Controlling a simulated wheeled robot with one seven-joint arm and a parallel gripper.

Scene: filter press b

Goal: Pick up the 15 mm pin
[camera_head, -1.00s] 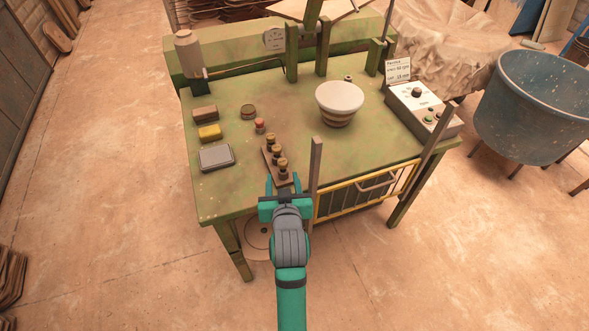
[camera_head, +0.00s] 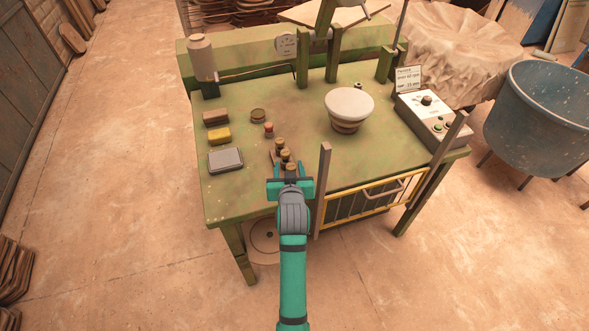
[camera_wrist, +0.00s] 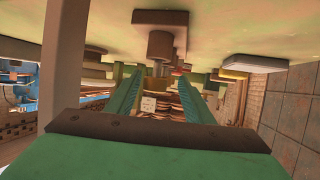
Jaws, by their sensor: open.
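Three dark pins with brass-coloured tops stand in a row on a small brown rack (camera_head: 273,155) near the table's front edge. They are the far pin (camera_head: 279,143), the middle pin (camera_head: 285,155) and the nearest pin (camera_head: 291,167). I cannot tell which is the 15 mm one. My gripper (camera_head: 290,177) is open at the rack's near end. In the wrist view, which looks upside down, the nearest pin (camera_wrist: 160,44) hangs from the rack (camera_wrist: 160,18) ahead, in line with the gap between my fingers (camera_wrist: 160,80). The nearest pin hides most of the others there.
A grey upright post (camera_head: 323,180) stands close right of my gripper, beside a yellow-framed guard (camera_head: 365,200). Left on the green table (camera_head: 235,205) are a grey box (camera_head: 225,160), a yellow block (camera_head: 219,136) and a red-topped piece (camera_head: 269,130). A bowl (camera_head: 348,105) stands behind right.

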